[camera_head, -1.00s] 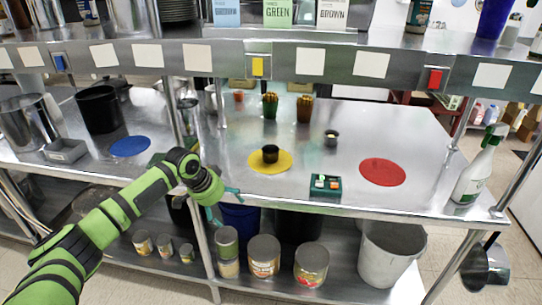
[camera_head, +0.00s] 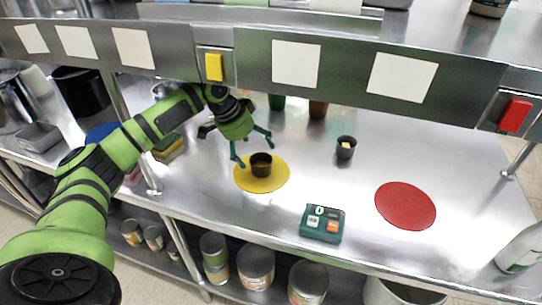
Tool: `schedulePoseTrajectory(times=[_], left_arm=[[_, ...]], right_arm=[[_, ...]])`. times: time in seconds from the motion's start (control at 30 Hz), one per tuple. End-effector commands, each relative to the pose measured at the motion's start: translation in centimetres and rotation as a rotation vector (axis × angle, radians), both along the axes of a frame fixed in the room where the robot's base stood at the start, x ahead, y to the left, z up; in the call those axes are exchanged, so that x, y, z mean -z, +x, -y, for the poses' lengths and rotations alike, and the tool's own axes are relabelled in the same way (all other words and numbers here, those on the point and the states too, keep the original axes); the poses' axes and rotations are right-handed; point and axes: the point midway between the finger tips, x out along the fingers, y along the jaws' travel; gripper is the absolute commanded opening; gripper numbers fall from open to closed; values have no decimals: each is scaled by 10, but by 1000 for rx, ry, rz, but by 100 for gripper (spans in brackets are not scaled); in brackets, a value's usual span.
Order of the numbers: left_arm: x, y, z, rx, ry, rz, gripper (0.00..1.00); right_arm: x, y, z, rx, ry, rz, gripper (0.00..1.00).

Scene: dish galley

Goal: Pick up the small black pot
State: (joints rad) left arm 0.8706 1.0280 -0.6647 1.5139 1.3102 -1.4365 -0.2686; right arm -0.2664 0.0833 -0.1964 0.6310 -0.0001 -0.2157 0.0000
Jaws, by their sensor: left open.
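A small black pot (camera_head: 261,165) stands upright on the yellow round mat (camera_head: 245,181) on the steel table. A second small dark pot (camera_head: 345,149) with something pale yellow in it stands to the right, off the mats. My left gripper (camera_head: 254,150) is open just above and behind the pot on the yellow mat, with its teal fingers spread. One finger shows to the left of the pot and one to the right. I cannot tell whether either touches it. My right gripper is not in view.
A green box with buttons (camera_head: 322,223) sits near the table's front edge. A red round mat (camera_head: 405,206) lies to the right, and a white bottle (camera_head: 520,250) stands at the far right. The shelf edge (camera_head: 330,68) overhangs the back.

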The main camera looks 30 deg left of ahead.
Motion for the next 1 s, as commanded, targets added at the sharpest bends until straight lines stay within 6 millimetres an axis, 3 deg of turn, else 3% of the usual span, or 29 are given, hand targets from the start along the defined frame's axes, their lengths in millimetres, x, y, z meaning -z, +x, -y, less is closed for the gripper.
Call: schedulePoseTrajectory(times=[0.2,0.3,0.5,0.77,0.9,1.0], left_arm=[[20,9,7,2,-1,-3,90],[33,15,12,1,-1,-3,90],[56,23,16,1,0,-1,90],[59,24,16,1,2,0,90],[59,24,16,1,2,0,34],[59,23,16,1,2,0,29]], right_arm=[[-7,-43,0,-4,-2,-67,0],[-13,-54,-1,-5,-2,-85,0],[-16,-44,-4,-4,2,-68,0],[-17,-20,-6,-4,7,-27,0],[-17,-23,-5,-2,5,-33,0],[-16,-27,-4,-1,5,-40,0]])
